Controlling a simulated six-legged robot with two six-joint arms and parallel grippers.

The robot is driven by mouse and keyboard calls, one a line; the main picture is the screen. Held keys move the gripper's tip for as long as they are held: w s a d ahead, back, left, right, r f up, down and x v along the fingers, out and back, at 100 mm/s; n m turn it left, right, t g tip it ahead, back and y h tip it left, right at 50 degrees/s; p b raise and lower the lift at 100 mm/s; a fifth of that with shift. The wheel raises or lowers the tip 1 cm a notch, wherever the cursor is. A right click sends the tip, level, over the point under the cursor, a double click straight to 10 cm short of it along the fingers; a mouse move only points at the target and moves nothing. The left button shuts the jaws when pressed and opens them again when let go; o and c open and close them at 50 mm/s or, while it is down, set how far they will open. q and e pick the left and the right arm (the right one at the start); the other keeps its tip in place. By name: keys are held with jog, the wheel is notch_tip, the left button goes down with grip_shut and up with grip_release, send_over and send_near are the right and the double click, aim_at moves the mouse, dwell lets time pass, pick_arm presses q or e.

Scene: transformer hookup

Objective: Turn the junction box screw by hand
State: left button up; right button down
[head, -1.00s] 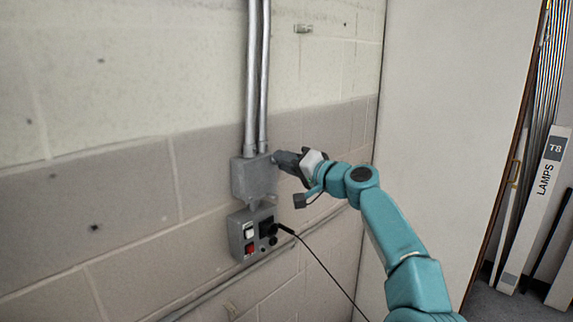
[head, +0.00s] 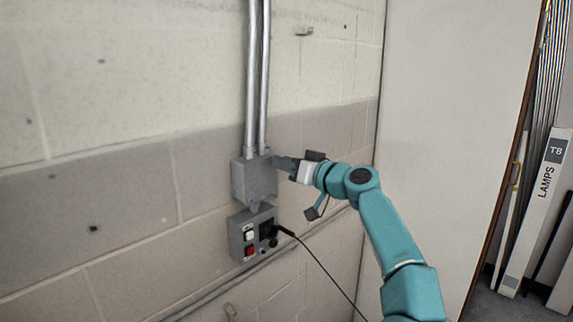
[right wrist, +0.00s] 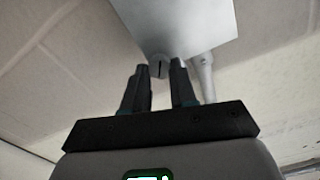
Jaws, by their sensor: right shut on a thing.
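The grey junction box (head: 254,180) is on the block wall below two metal conduits. In the right wrist view the box (right wrist: 185,25) fills the top middle. Its round slotted screw (right wrist: 159,66) sits at the box's near edge, between the tips of my right gripper (right wrist: 160,70). In the head view my right gripper (head: 283,164) reaches the box's right side from the right, shut on the screw. The screw is too small to make out in the head view. My left gripper is not in view.
A grey switch box (head: 251,233) with white and red switches hangs just below, with a black cable (head: 322,264) plugged in. Two conduits (head: 257,80) run upward. A pale panel (head: 455,110) stands to the right. The wall at left is clear.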

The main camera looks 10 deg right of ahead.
jog(key=shift+r, duration=0.1)
dwell(0.3)
jog(key=c, duration=0.9)
grip_release()
jog(key=b+v, duration=1.3)
jog(key=v, duration=0.3)
jog(key=shift+s, duration=0.15)
